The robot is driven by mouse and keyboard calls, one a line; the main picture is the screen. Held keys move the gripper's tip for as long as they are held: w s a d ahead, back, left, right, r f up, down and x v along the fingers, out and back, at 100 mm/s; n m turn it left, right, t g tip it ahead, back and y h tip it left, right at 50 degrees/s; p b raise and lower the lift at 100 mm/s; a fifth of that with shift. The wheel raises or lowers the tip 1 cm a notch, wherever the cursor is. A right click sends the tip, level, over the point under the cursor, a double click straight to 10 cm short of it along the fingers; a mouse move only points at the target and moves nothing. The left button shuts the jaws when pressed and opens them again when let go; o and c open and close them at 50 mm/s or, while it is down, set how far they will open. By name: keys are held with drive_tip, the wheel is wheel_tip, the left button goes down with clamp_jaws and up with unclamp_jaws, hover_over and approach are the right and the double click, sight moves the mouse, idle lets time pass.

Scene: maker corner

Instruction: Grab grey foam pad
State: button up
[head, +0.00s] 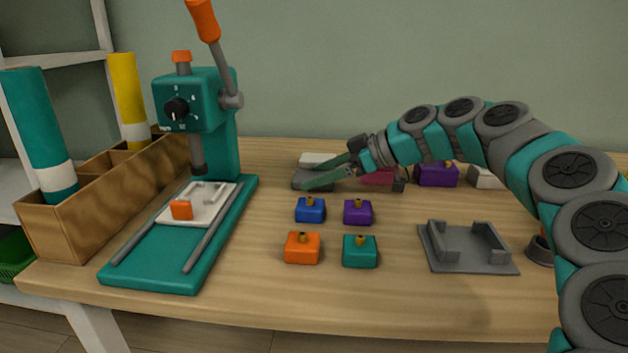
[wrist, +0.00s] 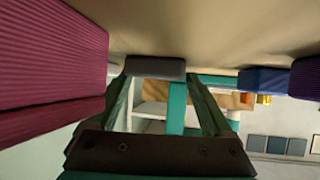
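The grey foam pad (head: 311,180) lies on the table in front of the white pad (head: 316,159), partly covered by my fingers in the head view. In the wrist view the grey pad (wrist: 155,68) sits at the far end of my fingers, spanning most of the gap between their tips. My gripper (head: 324,173) reaches in low from the right, fingers pointing left. In the wrist view my gripper (wrist: 158,82) has its fingers spread apart. I cannot tell whether either finger touches the pad.
Dark red ribbed pads (wrist: 50,55) are close beside my gripper. Blue (head: 310,210), purple (head: 358,212), orange (head: 302,248) and teal (head: 360,251) knobbed blocks stand in front. A teal press (head: 210,120) stands left, a grey fixture (head: 467,248) right.

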drive_tip(key=c, duration=0.9)
drive_tip(key=shift+r, duration=0.1)
